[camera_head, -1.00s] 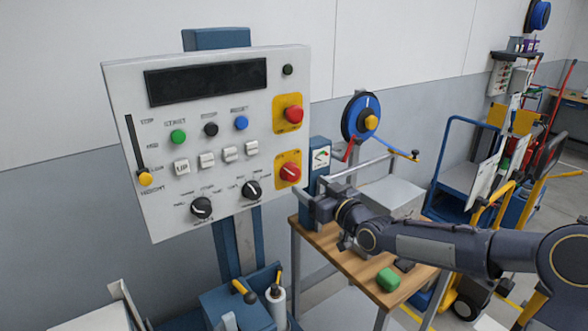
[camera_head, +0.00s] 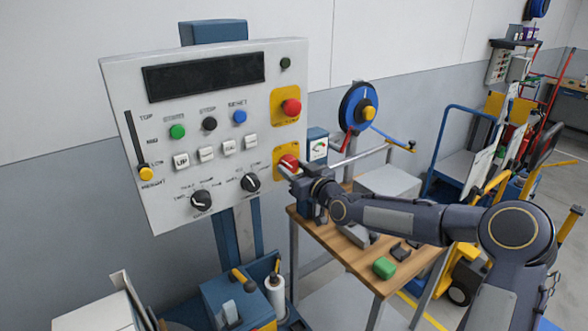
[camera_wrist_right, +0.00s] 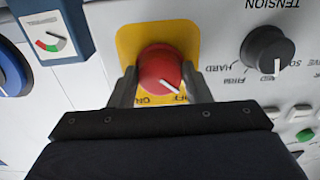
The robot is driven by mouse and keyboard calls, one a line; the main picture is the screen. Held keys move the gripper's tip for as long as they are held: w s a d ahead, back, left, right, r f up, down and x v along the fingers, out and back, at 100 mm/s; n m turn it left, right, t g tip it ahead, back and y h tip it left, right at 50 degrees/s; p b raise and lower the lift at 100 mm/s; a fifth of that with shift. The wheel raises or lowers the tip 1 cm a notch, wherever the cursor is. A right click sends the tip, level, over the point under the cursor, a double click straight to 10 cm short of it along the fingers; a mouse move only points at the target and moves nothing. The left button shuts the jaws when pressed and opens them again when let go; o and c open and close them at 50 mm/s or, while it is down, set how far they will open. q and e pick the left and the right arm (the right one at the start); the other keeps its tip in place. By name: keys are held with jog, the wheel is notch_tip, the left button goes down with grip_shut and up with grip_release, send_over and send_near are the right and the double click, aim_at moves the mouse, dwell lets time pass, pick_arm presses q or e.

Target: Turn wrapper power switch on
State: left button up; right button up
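The wrapper power switch is a red rotary knob (camera_head: 288,163) on a yellow plate at the lower right of the grey control panel (camera_head: 225,90). It also shows in the right wrist view (camera_wrist_right: 160,66), its white pointer line towards the OFF lettering. My right gripper (camera_head: 294,172) is at the knob. In the wrist view its two fingers stand on either side of the knob, open, with a slim gap at the left; contact at the right finger is unclear. Part of the yellow plate is hidden by the gripper. My left gripper is not in view.
A red emergency button (camera_head: 291,107) sits above the switch.

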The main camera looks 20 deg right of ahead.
jog(key=c, duration=0.4)
jog(key=shift+f+m+b, duration=0.2)
jog(key=shift+m+b, duration=0.4)
jog(key=shift+b, duration=0.35)
jog(key=shift+c, duration=0.2)
jog(key=m+b, duration=0.9)
jog(key=b, duration=0.2)
jog(key=m+b, duration=0.2)
jog(key=m, duration=0.2)
jog(key=shift+r, duration=0.1)
jog(key=shift+r+m+b, duration=0.1)
jog(key=shift+m+b, duration=0.8)
jog(key=shift+m, duration=0.9)
jog(key=o, duration=1)
